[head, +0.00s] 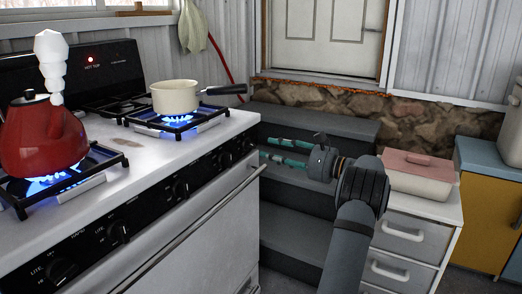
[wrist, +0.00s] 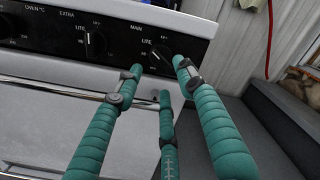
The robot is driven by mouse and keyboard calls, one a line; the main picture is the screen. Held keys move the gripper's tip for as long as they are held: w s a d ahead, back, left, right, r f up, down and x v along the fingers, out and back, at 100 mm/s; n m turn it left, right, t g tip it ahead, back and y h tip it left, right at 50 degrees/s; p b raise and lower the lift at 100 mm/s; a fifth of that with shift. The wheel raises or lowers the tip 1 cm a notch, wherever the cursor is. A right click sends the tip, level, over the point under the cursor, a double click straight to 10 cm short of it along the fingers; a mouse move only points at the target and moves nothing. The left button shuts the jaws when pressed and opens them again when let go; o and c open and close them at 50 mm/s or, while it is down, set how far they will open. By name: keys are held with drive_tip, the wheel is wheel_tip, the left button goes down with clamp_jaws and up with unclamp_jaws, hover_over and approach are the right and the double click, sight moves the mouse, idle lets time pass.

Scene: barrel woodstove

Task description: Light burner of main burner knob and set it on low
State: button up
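The main burner knob (wrist: 160,55), black with a white mark, sits on the stove's black front panel beside the word MAIN in the wrist view. Its mark looks tilted, unlike the upright mark on the extra knob (wrist: 95,43); the exact setting is too small to read. My gripper (wrist: 158,75) has teal fingers spread apart, their tips framing the main knob in the wrist view. I cannot tell whether they touch it. In the head view my gripper (head: 265,147) is just right of the stove's front right end. Blue flames (head: 178,116) burn under the pot.
A cream pot (head: 175,97) stands on the back burner, its handle jutting right. A steaming red kettle (head: 42,138) stands on a lit front burner. Grey steps (head: 310,118) rise beside the stove. A pink-lidded dish (head: 418,172) sits on the drawer cabinet at right.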

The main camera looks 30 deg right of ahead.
drive_tip(key=v, duration=0.6)
idle(1.0)
